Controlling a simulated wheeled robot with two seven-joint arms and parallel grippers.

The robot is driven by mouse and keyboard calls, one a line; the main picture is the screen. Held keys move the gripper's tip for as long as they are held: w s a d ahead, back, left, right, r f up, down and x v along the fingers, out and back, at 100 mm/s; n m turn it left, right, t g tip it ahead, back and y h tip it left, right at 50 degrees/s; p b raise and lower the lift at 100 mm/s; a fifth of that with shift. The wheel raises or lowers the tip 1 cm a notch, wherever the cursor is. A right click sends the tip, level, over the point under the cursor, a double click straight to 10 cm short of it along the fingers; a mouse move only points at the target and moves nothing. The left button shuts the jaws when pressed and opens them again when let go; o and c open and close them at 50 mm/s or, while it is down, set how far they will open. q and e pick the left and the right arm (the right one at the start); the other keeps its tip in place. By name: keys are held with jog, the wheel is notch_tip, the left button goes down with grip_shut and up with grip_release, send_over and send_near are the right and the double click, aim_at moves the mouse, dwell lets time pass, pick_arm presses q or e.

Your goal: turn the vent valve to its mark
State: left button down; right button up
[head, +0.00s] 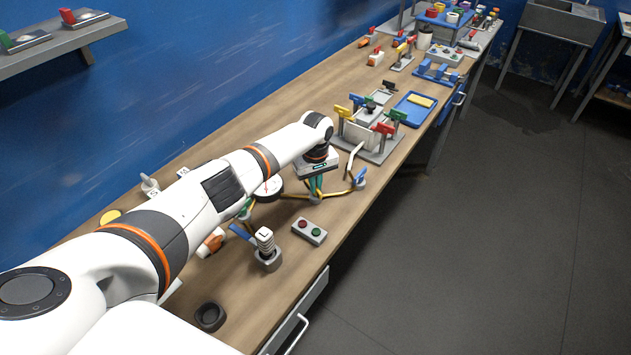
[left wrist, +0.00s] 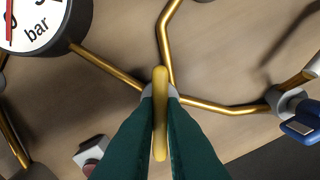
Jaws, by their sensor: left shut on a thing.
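My left gripper (head: 316,190) reaches down to brass pipework on the bench. In the left wrist view its green fingers (left wrist: 160,95) are shut on a yellow handle (left wrist: 160,120), seen nearly edge-on where brass pipes (left wrist: 215,107) meet. This yellow handle appears to be the vent valve's, but no label shows on it. The valve body is mostly hidden under the fingers, and I cannot make out a mark. A white pressure gauge (left wrist: 30,18) marked "bar" stands on the pipework; it also shows in the head view (head: 268,189). My right gripper is not in view.
A blue-handled valve (head: 361,176) stands right of the gripper. A grey rig with coloured handles (head: 372,146) stands beyond. Bare wood (head: 285,290) lies near the front edge.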

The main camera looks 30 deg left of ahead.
pick_arm(q)
jog(key=m, duration=1.1)
jog(key=shift+m, duration=0.4)
jog(key=shift+r, duration=0.1)
jog(key=c, duration=1.5)
grip_release()
notch_tip(320, 180, up, 12)
jog(key=shift+b, duration=1)
